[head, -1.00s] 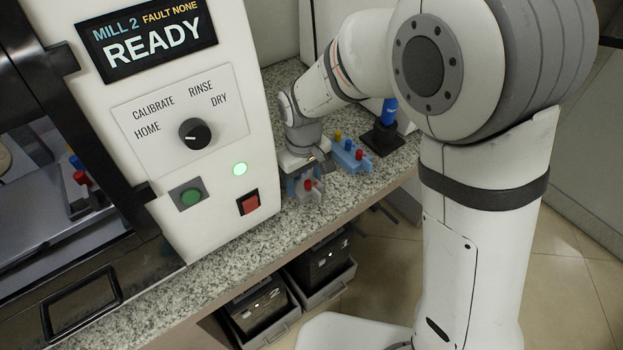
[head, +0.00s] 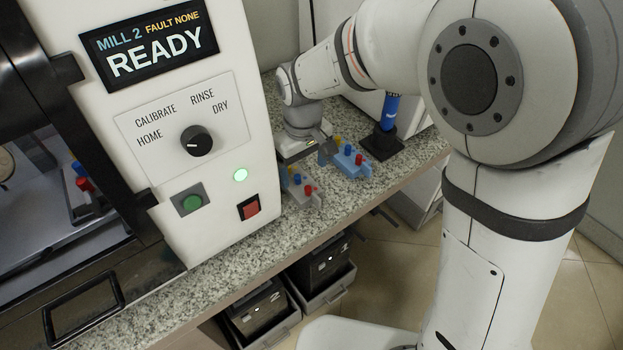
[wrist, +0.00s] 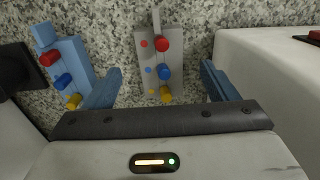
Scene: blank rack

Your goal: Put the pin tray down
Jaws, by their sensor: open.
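A grey pin tray (head: 306,196) rests on the granite counter beside the mill. The wrist view shows the grey tray (wrist: 145,77) with red, blue and yellow pins in a row and matching coloured dots beside them. My gripper (head: 307,163) is open just above it. In the wrist view the blue fingers of my gripper (wrist: 160,86) stand on either side of the grey tray, with a gap on each side. A blue tray (head: 341,166) with red, blue and yellow pins sits right of it in the head view; it is at left in the wrist view (wrist: 77,58).
The white mill (head: 225,105) stands close on the left, its screen reading READY and its light green. A blue cylinder in a black stand (head: 381,147) is behind the blue tray. The counter (head: 240,240) is bare in front of the mill. Bins (head: 325,262) sit below.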

